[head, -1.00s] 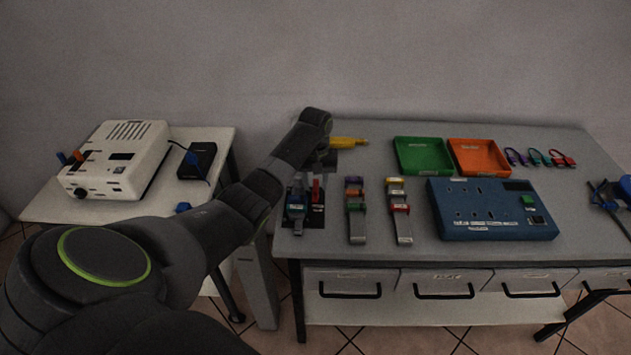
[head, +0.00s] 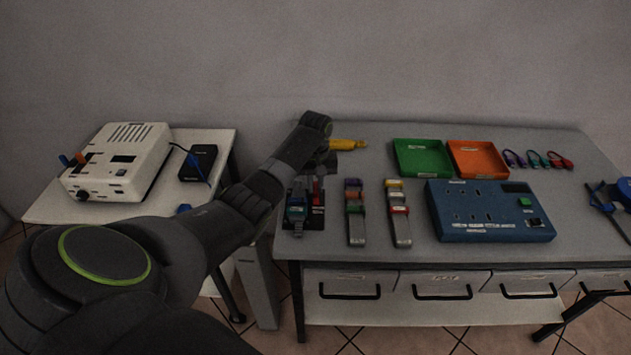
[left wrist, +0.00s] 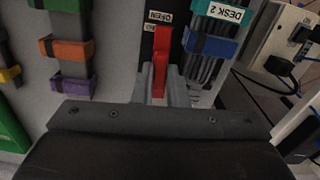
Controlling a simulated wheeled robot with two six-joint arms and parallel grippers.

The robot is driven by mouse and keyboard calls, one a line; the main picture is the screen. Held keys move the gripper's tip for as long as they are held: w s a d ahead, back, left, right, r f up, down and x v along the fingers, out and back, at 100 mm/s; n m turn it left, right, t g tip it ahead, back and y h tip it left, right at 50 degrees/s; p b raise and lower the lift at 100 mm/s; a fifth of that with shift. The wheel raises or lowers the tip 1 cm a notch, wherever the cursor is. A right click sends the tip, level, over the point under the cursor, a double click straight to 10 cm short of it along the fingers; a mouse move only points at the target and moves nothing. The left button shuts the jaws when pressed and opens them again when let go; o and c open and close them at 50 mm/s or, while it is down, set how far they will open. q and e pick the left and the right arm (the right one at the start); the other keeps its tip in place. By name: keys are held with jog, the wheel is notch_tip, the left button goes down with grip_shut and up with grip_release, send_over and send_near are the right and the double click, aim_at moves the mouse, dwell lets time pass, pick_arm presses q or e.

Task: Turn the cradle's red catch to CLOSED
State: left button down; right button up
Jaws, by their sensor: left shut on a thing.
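The dark cradle (head: 315,222) stands at the left front of the main table. Its red catch (head: 317,191) shows as a small upright strip in the head view and as a long red lever (left wrist: 161,62) in the left wrist view. A label (left wrist: 167,18) reading OPEN lies beyond the lever's far end. My left gripper (left wrist: 160,92) is shut on the red catch, with a grey finger on each side of its near end. In the head view, my own arm partly hides the grip. My right gripper is not in view.
Two strips with coloured clips (head: 355,210) (head: 399,213) stand to the right, then a blue socket panel (head: 490,215). Green (head: 422,158) and orange (head: 478,159) trays lie behind.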

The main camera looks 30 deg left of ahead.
pick_arm(q)
jog(key=n+p, duration=0.1)
jog(key=p, duration=0.1)
jog(key=n+p, duration=0.1)
jog(key=n, duration=0.1)
jog(key=shift+r+p, duration=0.3)
jog(key=shift+p, duration=0.05)
jog(key=n+p, duration=0.3)
jog(key=n, duration=0.1)
jog(key=shift+f+n, duration=0.1)
jog(key=shift+n, duration=0.3)
jog(key=n+p, duration=0.2)
jog(key=n, duration=0.2)
jog(key=shift+f+n+p, duration=0.1)
jog(key=shift+n+p, duration=0.35)
jog(key=shift+n, duration=2.05)
jog(key=shift+w, duration=0.1)
jog(key=c, duration=1.4)
grip_release()
jog(key=shift+c, duration=0.2)
